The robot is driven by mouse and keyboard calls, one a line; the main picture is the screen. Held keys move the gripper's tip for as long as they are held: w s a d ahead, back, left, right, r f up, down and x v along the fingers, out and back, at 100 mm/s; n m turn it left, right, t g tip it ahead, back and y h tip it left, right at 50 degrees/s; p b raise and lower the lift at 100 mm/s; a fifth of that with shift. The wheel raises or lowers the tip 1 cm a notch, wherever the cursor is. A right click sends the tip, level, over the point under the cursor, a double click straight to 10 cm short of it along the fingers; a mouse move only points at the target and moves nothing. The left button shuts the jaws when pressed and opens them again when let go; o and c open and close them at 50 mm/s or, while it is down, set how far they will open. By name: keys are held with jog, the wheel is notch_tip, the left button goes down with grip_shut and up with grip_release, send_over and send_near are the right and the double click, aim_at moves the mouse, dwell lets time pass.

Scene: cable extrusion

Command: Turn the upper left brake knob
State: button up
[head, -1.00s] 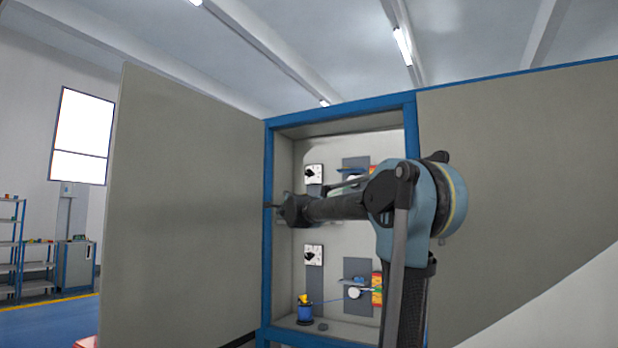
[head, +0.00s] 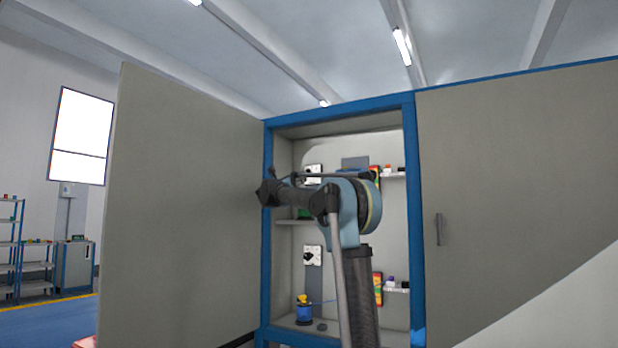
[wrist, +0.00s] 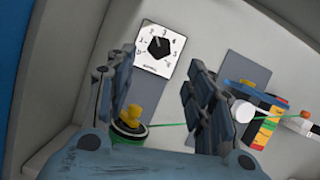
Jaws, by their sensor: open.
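The upper left brake knob is a black pointed knob (wrist: 159,47) on a white, numbered square plate on the cabinet's back wall. In the head view its plate (head: 315,169) shows above my arm, partly hidden by it. In the wrist view my gripper (wrist: 160,68) is open and empty. In the head view my gripper (head: 266,192) is at the cabinet's left frame.
A yellow-topped green spool (wrist: 129,122) with a green cable is partly behind the left finger. The open left door (head: 185,210) stands beside my gripper. A lower knob plate (head: 312,255) is below.

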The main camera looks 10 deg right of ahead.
jog(key=x, duration=1.4)
